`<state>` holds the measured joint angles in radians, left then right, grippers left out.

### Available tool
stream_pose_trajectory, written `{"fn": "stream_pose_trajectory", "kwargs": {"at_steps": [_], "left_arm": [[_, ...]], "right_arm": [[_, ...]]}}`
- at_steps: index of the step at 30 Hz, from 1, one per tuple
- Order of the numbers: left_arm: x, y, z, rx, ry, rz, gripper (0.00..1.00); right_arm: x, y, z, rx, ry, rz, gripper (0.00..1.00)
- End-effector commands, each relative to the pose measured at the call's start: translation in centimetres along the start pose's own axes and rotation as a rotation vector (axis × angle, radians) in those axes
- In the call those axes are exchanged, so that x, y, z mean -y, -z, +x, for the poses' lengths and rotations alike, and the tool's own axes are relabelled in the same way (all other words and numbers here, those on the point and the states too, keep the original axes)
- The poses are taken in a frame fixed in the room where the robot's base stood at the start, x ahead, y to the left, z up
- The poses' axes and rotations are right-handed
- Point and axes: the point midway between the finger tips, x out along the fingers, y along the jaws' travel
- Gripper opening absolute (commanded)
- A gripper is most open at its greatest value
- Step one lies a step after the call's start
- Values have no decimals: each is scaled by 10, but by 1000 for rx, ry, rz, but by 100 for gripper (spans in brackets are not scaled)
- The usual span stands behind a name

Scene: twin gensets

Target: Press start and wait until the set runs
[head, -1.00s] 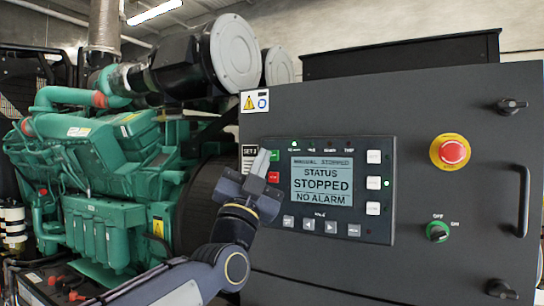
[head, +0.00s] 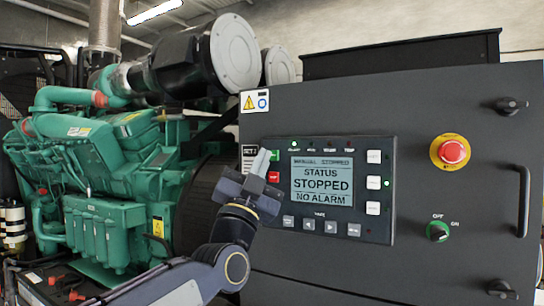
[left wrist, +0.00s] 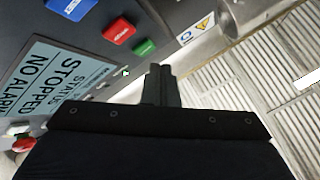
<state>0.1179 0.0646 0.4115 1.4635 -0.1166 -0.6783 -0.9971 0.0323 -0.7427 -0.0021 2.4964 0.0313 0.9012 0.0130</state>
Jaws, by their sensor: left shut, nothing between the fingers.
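The control panel (head: 338,226) sits on the dark cabinet of the set. Its screen (head: 322,181) reads "STATUS STOPPED" and "NO ALARM". The green button (head: 275,155) and the red button (head: 273,177) are at the panel's left edge. In the left wrist view the green button (left wrist: 145,48) and red button (left wrist: 118,31) show clear of the fingers. My left gripper (head: 262,161) is shut and empty, its tips close beside the green button in the head view; I cannot tell whether they touch it. My right gripper is not in view.
A red emergency stop (head: 453,152) on a yellow ring and a green rotary switch (head: 438,231) are on the cabinet's right, beside a black handle (head: 522,200). The green engine (head: 100,170) stands at left behind my arm.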

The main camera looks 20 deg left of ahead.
Motion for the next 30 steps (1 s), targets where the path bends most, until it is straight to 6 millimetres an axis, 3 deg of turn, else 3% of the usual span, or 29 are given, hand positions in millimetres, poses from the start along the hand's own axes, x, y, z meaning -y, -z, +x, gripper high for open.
{"fn": "stream_pose_trajectory", "kwargs": {"at_steps": [30], "left_arm": [[-5,-5,6,0,0,0,0]], "right_arm": [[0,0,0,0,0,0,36]]}}
